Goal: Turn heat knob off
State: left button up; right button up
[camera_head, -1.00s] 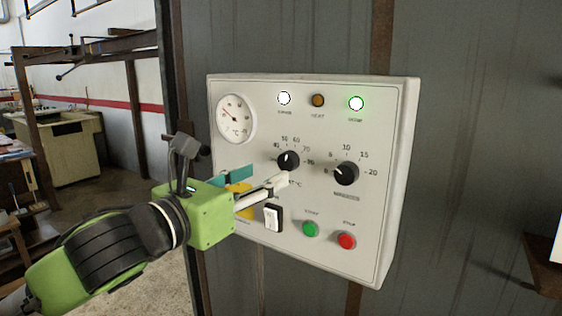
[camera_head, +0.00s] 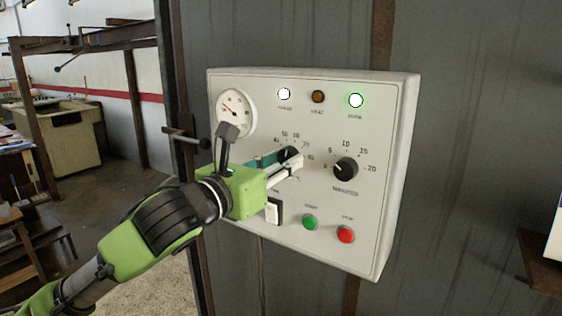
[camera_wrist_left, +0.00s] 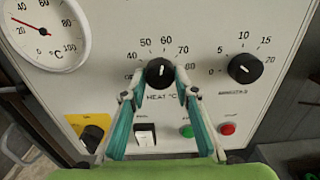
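The heat knob (camera_head: 289,154) is a round black knob on a pale control panel. In the left wrist view the heat knob (camera_wrist_left: 159,73) has its white mark pointing up, around 50 to 60. My left gripper (camera_head: 285,163) is at this knob. In the left wrist view the fingertips of my left gripper (camera_wrist_left: 160,81) stand apart, one on each side of the knob and close to it; whether they touch is unclear. The heat light (camera_head: 318,97) is dark amber. My right gripper is not in view.
The panel (camera_head: 385,180) also holds a minutes knob (camera_head: 345,169) to the right, a dial gauge (camera_head: 234,116), a white rocker switch (camera_head: 273,212), a green button (camera_head: 310,222) and a red button (camera_head: 346,235). A lit green lamp (camera_head: 356,100) is at top right.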

pick_arm(q)
jog(key=shift+n, duration=0.3)
jog(key=shift+r+n+p, duration=0.1)
jog(key=shift+n+p, duration=0.7)
jog(key=n+p, duration=0.1)
jog(key=n, duration=0.1)
jog(key=shift+n, duration=0.3)
jog(key=n+p, duration=0.3)
jog(key=n, duration=0.3)
jog(key=n+p, duration=0.3)
jog(key=n, duration=0.3)
jog(key=shift+d+r+n, duration=0.1)
jog(key=shift+n, duration=0.3)
jog(key=n+p, duration=0.1)
jog(key=n, duration=0.4)
jog(key=shift+p, duration=0.4)
jog(key=shift+n, duration=0.3)
jog(key=o, duration=1.1)
